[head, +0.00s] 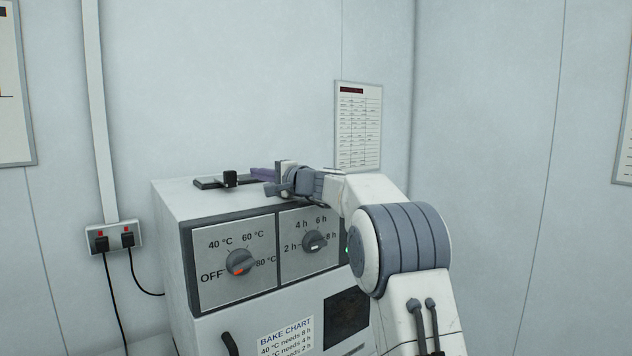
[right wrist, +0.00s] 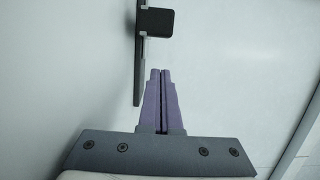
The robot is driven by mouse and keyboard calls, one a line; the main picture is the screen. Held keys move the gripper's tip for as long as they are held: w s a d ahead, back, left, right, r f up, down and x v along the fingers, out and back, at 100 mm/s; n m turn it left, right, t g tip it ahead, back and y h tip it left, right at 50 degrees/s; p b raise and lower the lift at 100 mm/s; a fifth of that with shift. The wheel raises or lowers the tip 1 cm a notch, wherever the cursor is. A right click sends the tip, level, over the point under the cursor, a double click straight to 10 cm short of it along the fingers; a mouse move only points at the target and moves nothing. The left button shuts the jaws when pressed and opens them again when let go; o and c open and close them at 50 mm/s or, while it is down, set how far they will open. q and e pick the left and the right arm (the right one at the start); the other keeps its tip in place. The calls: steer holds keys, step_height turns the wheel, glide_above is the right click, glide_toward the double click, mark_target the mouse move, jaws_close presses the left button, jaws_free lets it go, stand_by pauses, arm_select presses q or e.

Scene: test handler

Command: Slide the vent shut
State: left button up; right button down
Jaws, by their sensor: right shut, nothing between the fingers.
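The vent is a dark flat slide plate (head: 208,183) with a black block-shaped knob (head: 230,179) on top of the white oven. In the right wrist view the knob (right wrist: 155,22) is at the top, beside the thin dark plate (right wrist: 138,85). My right gripper (head: 256,173) is over the oven top, to the right of the knob. Its purple fingers (right wrist: 160,74) are closed together and empty, pointing towards the knob with a gap between. I cannot tell whether the vent opening is covered. My left gripper is not in view.
A bake chart (head: 286,338) is below. A wall socket (head: 114,238) with two plugs is at left. A notice (head: 358,125) hangs behind my right arm.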

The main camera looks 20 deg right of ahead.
steer(key=b+v, duration=0.2)
steer(key=v, duration=0.1)
steer(key=b+v, duration=0.1)
steer(key=v, duration=0.2)
steer(key=b+v, duration=0.2)
steer(key=v, duration=0.1)
steer(key=shift+w+d+f+b, duration=0.1)
steer(key=shift+d+f+b, duration=0.2)
steer(key=shift+d, duration=0.15)
steer(key=b+v, duration=0.3)
steer(key=v, duration=0.7)
steer(key=shift+s+r+b, duration=0.25)
steer(key=shift+s+b, duration=0.1)
steer(key=shift+s, duration=0.1)
